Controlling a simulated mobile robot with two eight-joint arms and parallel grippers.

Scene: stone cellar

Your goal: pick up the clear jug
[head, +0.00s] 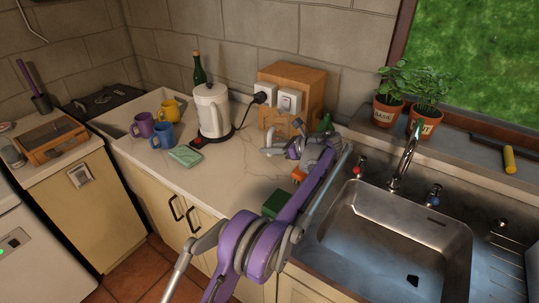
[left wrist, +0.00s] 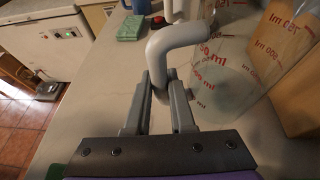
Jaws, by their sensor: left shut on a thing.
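The clear jug (left wrist: 228,78) has red millilitre markings and a pale grey handle (left wrist: 178,38). It appears upright at the worktop, close in front of my left gripper in the left wrist view. My left gripper (left wrist: 160,100) is shut on the handle, with one finger on each side of it. In the head view my left gripper (head: 275,150) is over the worktop, in front of the wooden box. The jug is hard to make out there. I cannot tell whether its base touches the worktop. My right gripper is not in view.
A wooden box with sockets (head: 291,92) stands close behind the jug. The sink (head: 395,240) lies to the right, with potted herbs (head: 388,112) on the sill.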

